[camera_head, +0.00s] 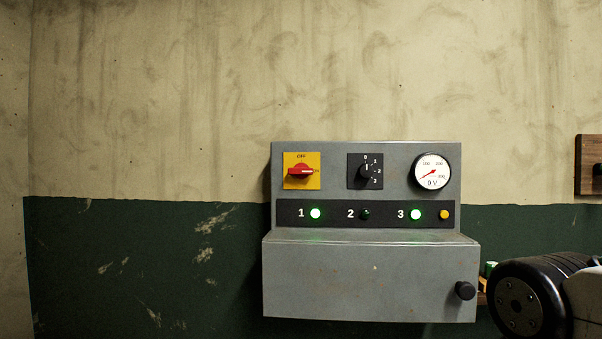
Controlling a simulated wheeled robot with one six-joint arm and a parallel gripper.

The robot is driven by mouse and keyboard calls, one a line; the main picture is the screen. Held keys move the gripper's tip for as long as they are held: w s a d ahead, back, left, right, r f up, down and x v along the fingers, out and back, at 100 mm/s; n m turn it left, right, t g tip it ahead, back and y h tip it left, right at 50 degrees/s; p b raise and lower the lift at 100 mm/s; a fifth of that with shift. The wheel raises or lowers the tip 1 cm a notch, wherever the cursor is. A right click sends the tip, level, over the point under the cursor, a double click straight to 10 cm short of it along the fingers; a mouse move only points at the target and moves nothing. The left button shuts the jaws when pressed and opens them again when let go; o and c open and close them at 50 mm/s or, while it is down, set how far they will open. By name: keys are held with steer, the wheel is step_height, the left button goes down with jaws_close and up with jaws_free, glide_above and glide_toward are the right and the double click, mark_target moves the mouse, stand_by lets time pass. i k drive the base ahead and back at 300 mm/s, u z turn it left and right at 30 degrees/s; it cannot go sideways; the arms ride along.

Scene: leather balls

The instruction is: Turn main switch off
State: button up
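The main switch (301,171) is a red rotary handle on a yellow plate at the upper left of a grey control box. "OFF" is printed above it. The handle lies horizontally, with its white-marked end pointing right, away from the OFF label. The control box (370,275) is on the wall in the middle of the view. My gripper is not in view, though a dark rounded part that looks like my arm shows at the lower right, beside the box and apart from the switch.
Right of the switch are a black selector knob (365,171) and a round gauge (432,172). Below, lamps 1 (315,214) and 3 (415,215) glow green; lamp 2 (365,215) is dark. A black knob (465,290) sticks out at the lower right. The wall left is clear.

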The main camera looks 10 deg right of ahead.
mark_target(301, 171)
steer(key=k, duration=1.85)
steer(key=z, duration=0.85)
steer(key=i, duration=1.65)
steer(key=u, duration=0.95)
steer(key=i, duration=0.45)
steer(key=u, duration=0.4)
